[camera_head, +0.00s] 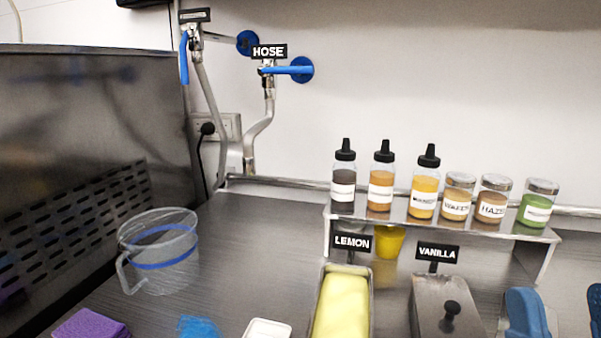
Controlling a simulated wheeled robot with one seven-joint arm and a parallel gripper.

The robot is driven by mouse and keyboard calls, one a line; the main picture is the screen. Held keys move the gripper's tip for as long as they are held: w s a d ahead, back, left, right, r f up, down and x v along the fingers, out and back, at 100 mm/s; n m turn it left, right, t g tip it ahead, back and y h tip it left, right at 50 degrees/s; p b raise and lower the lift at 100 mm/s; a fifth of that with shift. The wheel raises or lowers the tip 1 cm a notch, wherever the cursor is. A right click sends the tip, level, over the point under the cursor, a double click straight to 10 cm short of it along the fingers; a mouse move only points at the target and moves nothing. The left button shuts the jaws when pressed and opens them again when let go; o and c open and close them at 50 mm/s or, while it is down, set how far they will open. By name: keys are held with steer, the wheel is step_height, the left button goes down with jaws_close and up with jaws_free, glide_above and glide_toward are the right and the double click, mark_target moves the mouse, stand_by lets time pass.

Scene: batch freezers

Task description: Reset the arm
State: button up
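No part of my arm or my gripper shows in the head view, so its pose and whether it is open or shut are hidden. The steel counter (240,240) ahead shows no arm over it. A clear pitcher (165,268) with a blue band stands on its left side. A steel pan of yellow lemon ice cream (342,305) is at the lower middle, behind it a "LEMON" sign (352,242). A closed steel pan with a black knob (440,305) is right of it, by a "VANILLA" sign (437,252).
A raised shelf (400,215) holds squeeze bottles (382,178) and lidded jars (492,198). A yellow cup (388,242) is under it. A vented steel machine (90,150) stands left. Taps with blue handles (288,70) and hoses are on the wall. A purple cloth (92,325) lies lower left.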

steer(key=s+d+f+g+b, duration=0.1)
steer(key=s+f+g+b, duration=0.1)
steer(key=s+f+g, duration=0.4)
steer(key=s+d+f+m+g+y+b, duration=0.1)
steer(key=s+d+f+g+b, duration=0.1)
steer(key=s+f+g, duration=0.5)
steer(key=s+f, duration=0.3)
steer(key=f, duration=0.4)
steer(key=s+f, duration=0.3)
steer(key=f, duration=0.4)
steer(key=shift+s+d+m, duration=0.2)
steer(key=shift+s+m, duration=0.1)
steer(key=shift+s, duration=0.1)
